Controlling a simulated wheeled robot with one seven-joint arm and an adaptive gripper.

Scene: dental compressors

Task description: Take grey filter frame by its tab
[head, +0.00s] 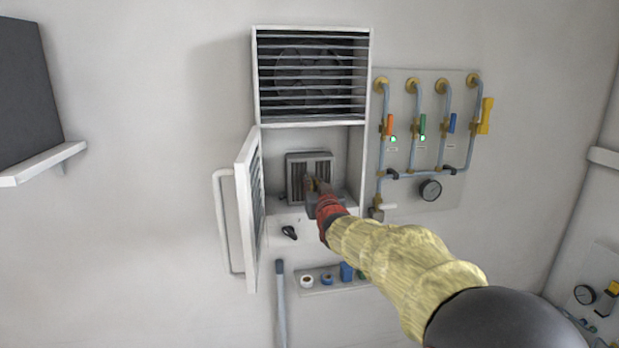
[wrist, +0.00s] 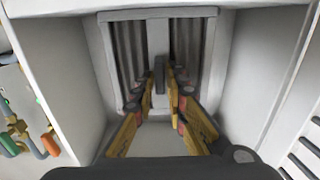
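The grey filter frame (head: 323,166) stands upright inside the open wall cabinet, with dark pleated panels on its face. In the wrist view the filter frame (wrist: 190,13) fills the upper middle, and its dark upright tab (wrist: 159,75) stands out from the pale centre bar. My gripper (wrist: 160,82) is open, with one finger on each side of the tab. Small gaps seem to show between the fingertips and the tab. In the head view my gripper (head: 317,186) reaches into the cabinet and covers the frame's lower middle, hiding the tab.
The cabinet door (head: 248,210) hangs open on the left. A slatted grille (head: 312,75) sits above the opening. A valve panel with a gauge (head: 430,190) is at right. The compartment walls are close around the gripper.

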